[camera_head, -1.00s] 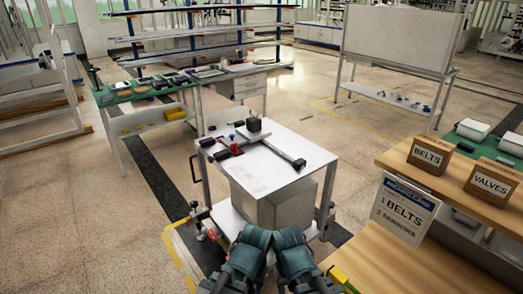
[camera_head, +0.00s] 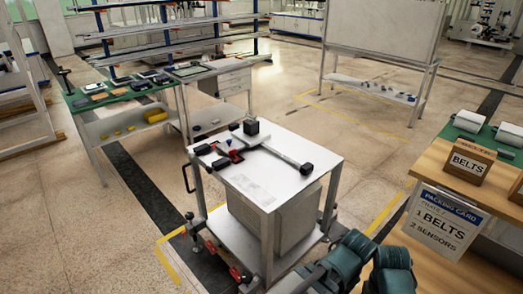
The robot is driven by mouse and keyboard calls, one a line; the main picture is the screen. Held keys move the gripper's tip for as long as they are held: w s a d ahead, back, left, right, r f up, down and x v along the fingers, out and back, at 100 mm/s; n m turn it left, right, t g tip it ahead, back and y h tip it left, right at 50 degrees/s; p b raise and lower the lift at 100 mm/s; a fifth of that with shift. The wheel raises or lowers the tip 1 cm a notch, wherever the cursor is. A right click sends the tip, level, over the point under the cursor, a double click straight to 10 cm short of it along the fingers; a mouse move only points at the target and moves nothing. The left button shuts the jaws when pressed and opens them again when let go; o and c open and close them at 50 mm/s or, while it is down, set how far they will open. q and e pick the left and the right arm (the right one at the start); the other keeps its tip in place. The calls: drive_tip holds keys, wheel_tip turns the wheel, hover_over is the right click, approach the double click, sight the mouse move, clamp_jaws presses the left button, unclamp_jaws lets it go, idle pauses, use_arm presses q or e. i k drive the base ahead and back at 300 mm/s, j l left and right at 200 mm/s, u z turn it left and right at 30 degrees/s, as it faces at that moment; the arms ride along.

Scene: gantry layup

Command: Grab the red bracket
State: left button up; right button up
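The small red bracket (camera_head: 236,156) lies on the white top of a metal cart (camera_head: 262,195), toward its back left. Black parts lie close around it, and I cannot tell whether they touch it. Teal links of my arms show at the bottom right, in front of the cart and well apart from the bracket. Neither gripper's fingers can be seen.
A wooden bench with a BELTS box (camera_head: 469,162) and a packing card (camera_head: 447,221) stands at right. A green-topped table (camera_head: 115,95) stands at left. Open floor lies left of the cart.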

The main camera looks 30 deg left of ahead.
sight(232, 153)
drive_tip(key=i+j+z, duration=0.1)
drive_tip(key=j+z, duration=0.3)
drive_tip(key=j, duration=1.95)
